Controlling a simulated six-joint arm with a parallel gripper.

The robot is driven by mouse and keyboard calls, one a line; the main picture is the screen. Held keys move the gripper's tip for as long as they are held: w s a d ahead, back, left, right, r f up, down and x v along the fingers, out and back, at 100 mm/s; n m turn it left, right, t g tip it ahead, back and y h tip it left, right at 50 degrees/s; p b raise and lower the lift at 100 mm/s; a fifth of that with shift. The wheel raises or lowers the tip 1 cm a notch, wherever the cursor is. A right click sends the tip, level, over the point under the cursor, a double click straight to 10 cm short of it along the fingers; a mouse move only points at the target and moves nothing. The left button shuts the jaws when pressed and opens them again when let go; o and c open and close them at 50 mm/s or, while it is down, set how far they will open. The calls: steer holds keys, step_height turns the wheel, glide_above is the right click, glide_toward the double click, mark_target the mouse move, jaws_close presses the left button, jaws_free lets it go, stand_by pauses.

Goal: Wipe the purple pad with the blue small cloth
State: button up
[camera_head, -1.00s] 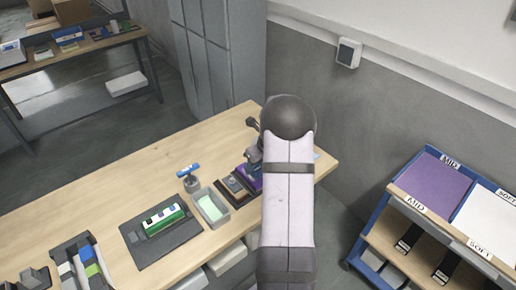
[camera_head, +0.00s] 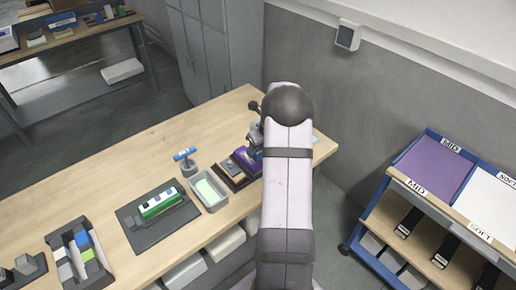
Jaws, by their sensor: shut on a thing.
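The purple pad (camera_head: 240,160) lies near the right end of the wooden table, beside a dark brown block. My arm covers part of it. My gripper (camera_head: 255,150) is low over or at the pad, largely behind my own arm. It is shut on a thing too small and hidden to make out. I cannot clearly see the blue small cloth, nor whether anything touches the pad.
A grey tray with pale green contents (camera_head: 209,191), a blue-topped tool in a holder (camera_head: 187,160), a green-and-white item on a dark mat (camera_head: 160,203) and a grey organiser (camera_head: 78,255) stand left. A blue-framed rack (camera_head: 430,185) stands right. The table's back left is clear.

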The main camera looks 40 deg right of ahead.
step_height(320, 180, down, 4)
steer(key=b, duration=0.3)
steer(key=shift+f+b, duration=0.1)
steer(key=shift+b, duration=0.25)
steer(key=shift+w+f, duration=0.45)
steer(key=shift+w, duration=0.2)
steer(key=shift+c, duration=0.3)
steer(key=shift+w+f, duration=0.1)
steer(key=shift+w, duration=4.2)
steer(key=shift+w+f+b, duration=0.1)
steer(key=shift+f+b, duration=0.05)
steer(key=shift+b, duration=0.25)
steer(key=shift+s+r, duration=0.2)
steer(key=shift+s, duration=4.85)
step_height(320, 180, up, 3)
steer(key=shift+f+p, duration=0.15)
steer(key=shift+p, duration=0.7)
step_height(320, 180, up, 5)
steer(key=p, duration=0.6)
steer(key=shift+r, duration=0.2)
